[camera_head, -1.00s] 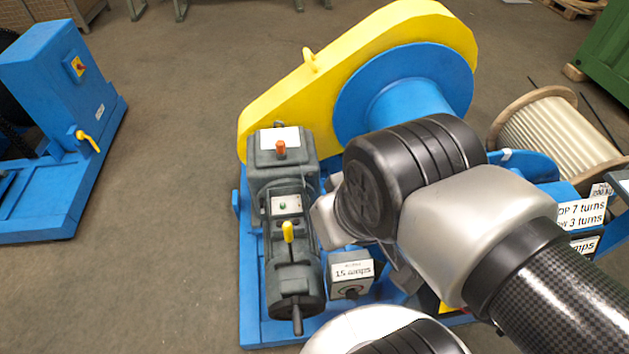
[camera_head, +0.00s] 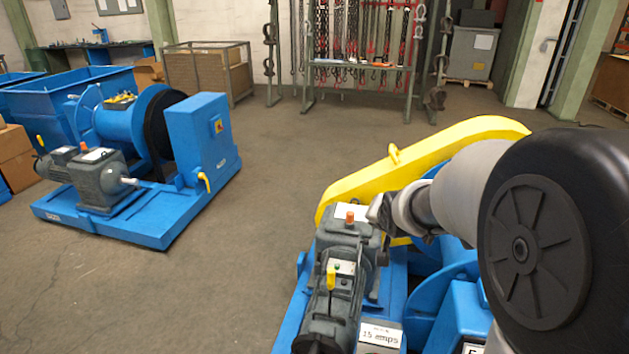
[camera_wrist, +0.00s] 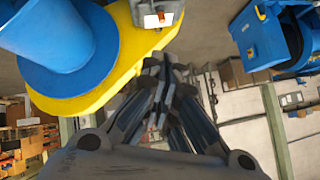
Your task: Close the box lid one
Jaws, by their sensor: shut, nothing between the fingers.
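No part that I can clearly tell as the box lid shows. The machine by my arm has a long yellow cover (camera_head: 430,150), also in the wrist view (camera_wrist: 128,45). In front of it stands a grey housing (camera_head: 340,243) with a white label and an orange knob; its top shows in the wrist view (camera_wrist: 158,8). A small control box marked "15 amps" (camera_head: 380,337) sits low at the front, partly cut off. My gripper (camera_head: 376,212) is shut and empty beside the housing's top, in front of the yellow cover. Its fingers also show in the wrist view (camera_wrist: 160,72).
My arm hides much of the machine's right side. A second blue machine (camera_head: 200,135) stands at the left, with open floor (camera_head: 265,190) between the two. A rack with hanging chains (camera_head: 360,40) and a wire-sided crate (camera_head: 205,75) stand at the back.

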